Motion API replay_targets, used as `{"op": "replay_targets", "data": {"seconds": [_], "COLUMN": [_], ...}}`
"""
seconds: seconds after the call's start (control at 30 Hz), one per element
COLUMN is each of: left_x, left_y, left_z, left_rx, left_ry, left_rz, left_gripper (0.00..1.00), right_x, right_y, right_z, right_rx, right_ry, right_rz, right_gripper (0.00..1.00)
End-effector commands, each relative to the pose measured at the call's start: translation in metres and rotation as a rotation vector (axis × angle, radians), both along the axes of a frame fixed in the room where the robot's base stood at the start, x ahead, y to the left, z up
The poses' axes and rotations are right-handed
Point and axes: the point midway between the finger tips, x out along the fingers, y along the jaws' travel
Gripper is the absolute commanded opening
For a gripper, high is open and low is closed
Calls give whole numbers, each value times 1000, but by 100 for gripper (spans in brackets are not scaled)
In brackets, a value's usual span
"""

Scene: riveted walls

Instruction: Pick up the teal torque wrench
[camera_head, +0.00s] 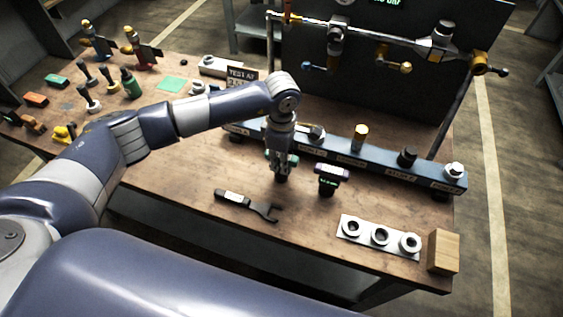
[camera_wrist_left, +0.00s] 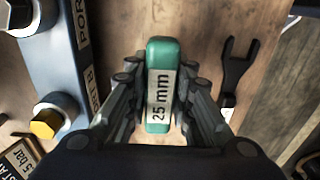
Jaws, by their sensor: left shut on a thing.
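The teal torque wrench (camera_wrist_left: 160,60) has a pale label reading "25 mm" and lies between the two fingers of my left gripper (camera_wrist_left: 160,100) in the left wrist view. In the head view my left gripper (camera_head: 282,164) points down over the bench, in front of the blue rail. It is shut on the teal wrench, and only small teal edges (camera_head: 268,156) show around the fingers there. A dark lower end shows beneath the fingers. I cannot tell whether it touches the bench. My right gripper is not in view.
A similar purple-topped tool (camera_head: 328,178) stands close to the right. A dark open-end wrench (camera_head: 247,205) lies in front. The blue rail (camera_head: 380,172) with fittings is behind. A plate with three rings (camera_head: 342,231) and a wooden block (camera_head: 443,251) sit at right.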

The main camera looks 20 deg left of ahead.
Motion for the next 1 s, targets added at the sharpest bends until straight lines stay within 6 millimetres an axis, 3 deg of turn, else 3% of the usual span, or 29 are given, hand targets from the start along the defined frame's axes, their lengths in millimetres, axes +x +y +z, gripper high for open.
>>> {"op": "replay_targets", "data": {"seconds": [0.37,0.6,1.0], "left_x": [2,1,-85], "left_y": [0,0,-19], "left_z": [7,35,40], "left_rx": [-1,-1,-2], "left_ry": [-5,-8,-4], "left_rz": [0,-2,-5], "left_gripper": [0,0,0], "right_x": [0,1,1], "right_y": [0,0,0], "right_z": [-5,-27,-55], "right_rx": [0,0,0], "right_ry": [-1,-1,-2], "right_rz": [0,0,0], "right_gripper": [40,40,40]}}
